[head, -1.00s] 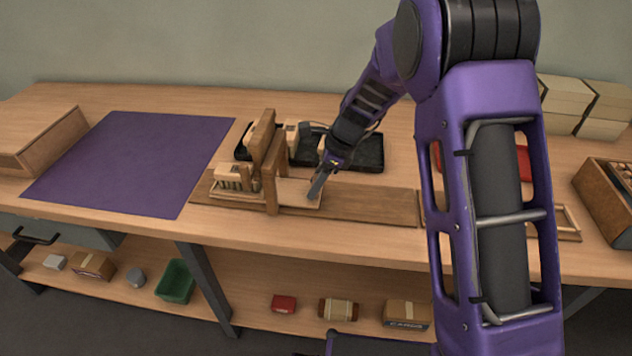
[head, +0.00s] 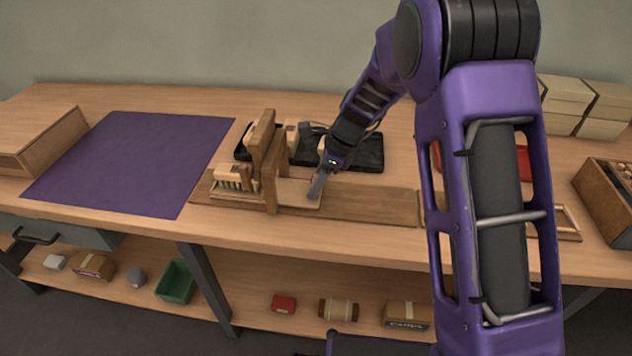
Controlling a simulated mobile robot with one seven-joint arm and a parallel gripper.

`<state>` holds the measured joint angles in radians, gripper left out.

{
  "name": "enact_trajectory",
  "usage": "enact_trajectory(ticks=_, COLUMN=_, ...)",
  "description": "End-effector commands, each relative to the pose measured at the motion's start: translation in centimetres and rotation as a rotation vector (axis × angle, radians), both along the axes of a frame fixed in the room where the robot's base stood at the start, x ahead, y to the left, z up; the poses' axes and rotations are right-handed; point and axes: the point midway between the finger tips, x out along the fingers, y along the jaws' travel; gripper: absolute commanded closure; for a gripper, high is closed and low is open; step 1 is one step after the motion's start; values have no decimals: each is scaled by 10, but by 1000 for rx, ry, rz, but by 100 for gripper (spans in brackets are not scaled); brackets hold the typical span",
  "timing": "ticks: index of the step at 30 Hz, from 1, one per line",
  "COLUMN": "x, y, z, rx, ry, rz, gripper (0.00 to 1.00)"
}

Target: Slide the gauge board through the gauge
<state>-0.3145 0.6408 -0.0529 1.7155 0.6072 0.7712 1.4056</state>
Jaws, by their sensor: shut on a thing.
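The gauge (head: 271,180) is an upright wooden arch standing on a long brown base board (head: 375,205). The gauge board (head: 297,194) is a pale flat board lying on that base. It passes under the arch, with its right part showing to the right and its left part (head: 238,196) to the left. A brush block with bristle tufts (head: 233,177) sits on its left part. My gripper (head: 316,190) is at the right end of the gauge board, pointing down and shut on it. The exact contact of the fingers is too small to make out.
A black tray (head: 368,165) with wooden blocks stands behind the gauge. A purple mat (head: 135,160) lies clear at the left. A wooden box (head: 610,195) and stacked cartons (head: 565,100) are at the right. The base right of my gripper is bare.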

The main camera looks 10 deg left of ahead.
Motion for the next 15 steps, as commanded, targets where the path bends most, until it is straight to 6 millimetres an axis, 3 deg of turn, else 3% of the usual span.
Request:
enact_trajectory(ticks=11, x=0, y=1, z=1, rx=0, ry=0, rz=0, gripper=100)
enact_trajectory(ticks=15, x=0, y=15, z=3, rx=0, ry=1, rz=3, gripper=100)
